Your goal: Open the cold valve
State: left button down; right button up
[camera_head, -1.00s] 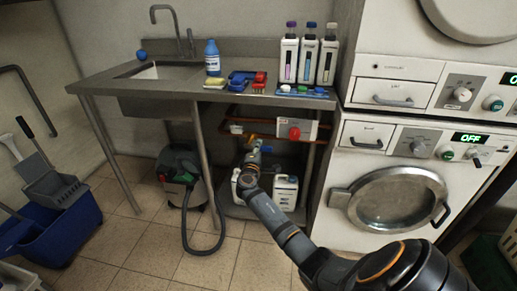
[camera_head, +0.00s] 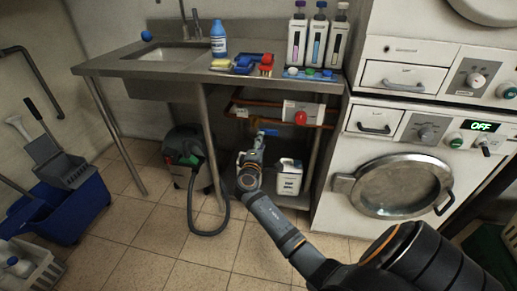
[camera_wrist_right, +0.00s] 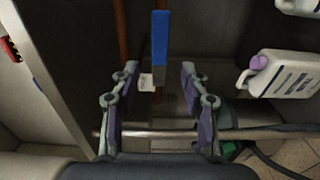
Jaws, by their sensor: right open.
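The cold valve's blue lever (camera_head: 269,132) shows under the sink counter, just beyond my right gripper (camera_head: 258,143). In the right wrist view the blue lever (camera_wrist_right: 160,47) is a straight bar on a copper pipe (camera_wrist_right: 157,90). The right gripper (camera_wrist_right: 157,75) is open. Its two fingers stand on either side of the pipe line, with the lever's lower end ahead of and between them. I see no clear contact. A small white tag (camera_wrist_right: 146,82) hangs by the left finger. My left gripper is in neither view.
A white box with a red knob (camera_head: 300,118) sits right of the lever. White jugs (camera_head: 289,178) stand below. A metal bar (camera_wrist_right: 240,133) crosses under the fingers. A vacuum (camera_head: 184,150) stands left, washing machines (camera_head: 400,185) right. Bottles and brushes cover part of the counter (camera_head: 130,65).

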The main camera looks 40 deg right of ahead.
jog(key=v, duration=0.4)
jog(key=shift+s+a, duration=0.15)
